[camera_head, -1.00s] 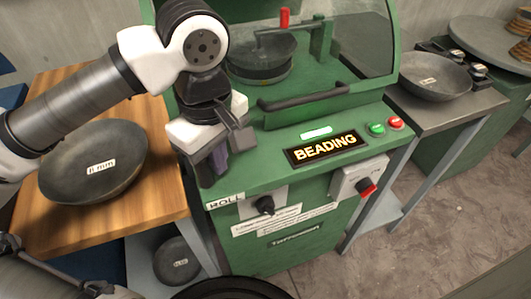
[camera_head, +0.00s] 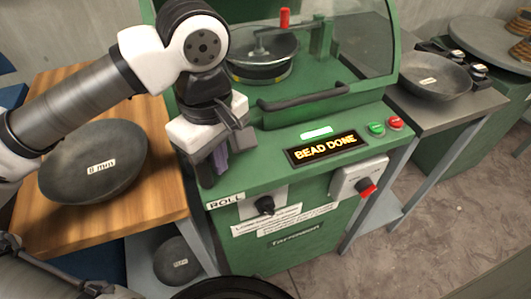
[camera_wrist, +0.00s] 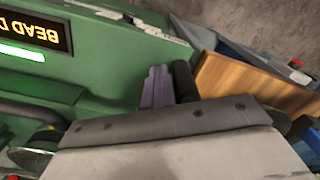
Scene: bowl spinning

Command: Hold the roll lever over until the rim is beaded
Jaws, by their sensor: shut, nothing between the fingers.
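The green machine (camera_head: 335,240) has a lit display (camera_head: 325,149) reading "BEAD DONE". A dark bowl (camera_head: 262,47) sits on the spindle behind the clear guard, its rim showing as a pale edge. My gripper (camera_head: 214,168) is shut and empty, pointing down at the left of the front panel, just above the "ROLL" label (camera_head: 226,200). In the wrist view, a black cylindrical grip (camera_wrist: 184,80), apparently the roll lever, stands right beside the purple fingers (camera_wrist: 157,88). Contact cannot be told.
A large labelled bowl (camera_head: 93,160) lies on the wooden table (camera_head: 160,215) at left. Another bowl (camera_head: 435,75) rests on the right side bench. Green (camera_head: 376,128) and red (camera_head: 396,123) buttons, a black knob (camera_head: 265,205) and a red-tipped switch (camera_head: 366,187) sit on the machine front.

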